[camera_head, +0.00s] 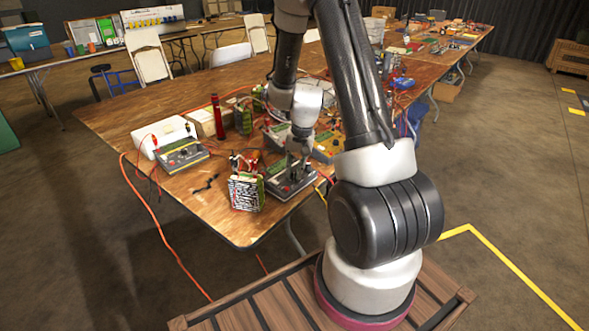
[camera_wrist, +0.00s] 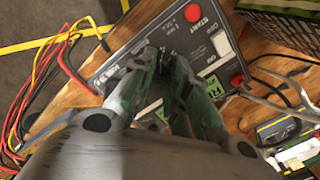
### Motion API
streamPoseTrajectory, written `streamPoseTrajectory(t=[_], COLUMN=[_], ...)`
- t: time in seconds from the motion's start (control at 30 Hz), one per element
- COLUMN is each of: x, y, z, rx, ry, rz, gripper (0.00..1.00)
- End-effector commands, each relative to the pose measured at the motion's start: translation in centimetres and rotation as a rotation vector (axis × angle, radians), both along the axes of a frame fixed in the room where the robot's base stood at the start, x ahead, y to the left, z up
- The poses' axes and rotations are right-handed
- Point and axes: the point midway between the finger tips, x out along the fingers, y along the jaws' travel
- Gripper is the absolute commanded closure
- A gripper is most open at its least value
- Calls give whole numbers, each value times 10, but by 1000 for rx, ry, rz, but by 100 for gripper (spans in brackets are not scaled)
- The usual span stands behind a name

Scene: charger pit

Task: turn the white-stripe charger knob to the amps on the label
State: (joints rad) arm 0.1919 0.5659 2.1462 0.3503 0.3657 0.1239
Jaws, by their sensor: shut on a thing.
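A dark charger (camera_head: 284,188) lies on the near edge of the wooden table, under my gripper. In the wrist view the same charger (camera_wrist: 170,35) shows a grey panel with red buttons, a white switch (camera_wrist: 222,43) and small print. My gripper (camera_wrist: 158,65) points at its panel, fingers close together, shut on the charger knob, which the fingers mostly hide. The knob's pointer and scale cannot be read. In the head view my gripper (camera_head: 294,166) is directly over the charger. A battery (camera_head: 246,192) with a black-and-white label stands just left of it; its writing is too small to read.
A yellow-striped charger (camera_head: 182,153) sits to the left beside a white box (camera_head: 160,134). Other chargers, batteries and cables crowd the table behind my gripper. Red and yellow leads (camera_wrist: 35,85) lie near the charger. The table's front left (camera_head: 225,222) is mostly bare.

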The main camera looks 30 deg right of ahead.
Motion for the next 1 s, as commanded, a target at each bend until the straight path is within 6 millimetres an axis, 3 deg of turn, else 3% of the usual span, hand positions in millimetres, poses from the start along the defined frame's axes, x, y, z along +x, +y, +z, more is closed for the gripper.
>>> streamPoseTrajectory(t=[0.67,0.7,0.8,0.83,1.0], x=[-1,-1,-1,-1,0], y=[1,1,1,1,0], z=[0,0,0,0,0], rx=[13,13,13,13,13], ry=[5,5,5,5,4], rz=[-67,-67,-67,-67,-67], gripper=[100,81,63,59,59])
